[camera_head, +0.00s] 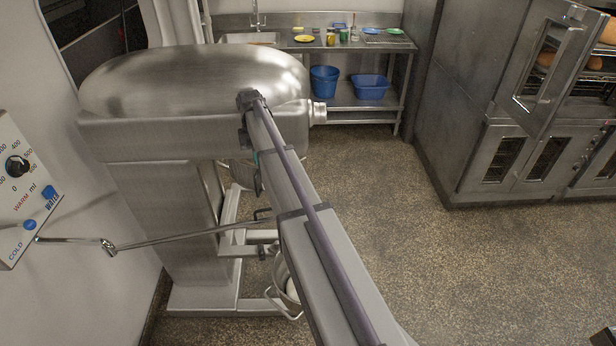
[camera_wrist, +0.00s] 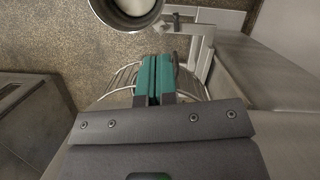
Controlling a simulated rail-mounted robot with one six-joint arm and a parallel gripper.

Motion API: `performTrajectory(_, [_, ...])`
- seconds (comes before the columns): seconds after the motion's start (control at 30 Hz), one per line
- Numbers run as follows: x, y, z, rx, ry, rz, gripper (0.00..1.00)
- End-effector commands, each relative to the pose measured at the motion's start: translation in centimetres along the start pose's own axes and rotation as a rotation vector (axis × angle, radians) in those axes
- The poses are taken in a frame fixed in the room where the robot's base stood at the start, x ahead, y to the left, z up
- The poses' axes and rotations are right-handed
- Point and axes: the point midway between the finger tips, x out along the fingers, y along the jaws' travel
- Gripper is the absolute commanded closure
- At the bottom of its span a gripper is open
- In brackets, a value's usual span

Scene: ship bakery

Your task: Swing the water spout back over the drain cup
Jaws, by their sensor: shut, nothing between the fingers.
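The water spout (camera_head: 180,238) is a thin jointed metal pipe in the head view. It runs right from the wall panel, bends at an elbow, and reaches across the front of the mixer toward the bowl (camera_head: 272,298). My gripper (camera_wrist: 154,80) has teal fingers, pressed together and empty in the wrist view, above a wire guard (camera_wrist: 122,80). In the head view only a teal sliver of my gripper shows beside my arm, by the mixer. I cannot make out the drain cup in either view.
A large metal mixer (camera_head: 190,90) stands close beside my arm. The water panel (camera_head: 22,190) with a dial is on the left wall. A sink bench (camera_head: 280,42) is at the back, and ovens (camera_head: 500,130) stand at right. The speckled floor between is clear.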

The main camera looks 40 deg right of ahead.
Motion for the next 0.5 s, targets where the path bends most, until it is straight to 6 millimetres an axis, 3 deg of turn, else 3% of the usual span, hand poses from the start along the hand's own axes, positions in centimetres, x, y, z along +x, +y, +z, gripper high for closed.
performTrajectory(0.27, [1.2,-0.1,0.5,0.01,-0.021,0.001,1.0])
performTrajectory(0.5, [5.6,-0.1,0.5,0.01,-0.02,0.001,1.0])
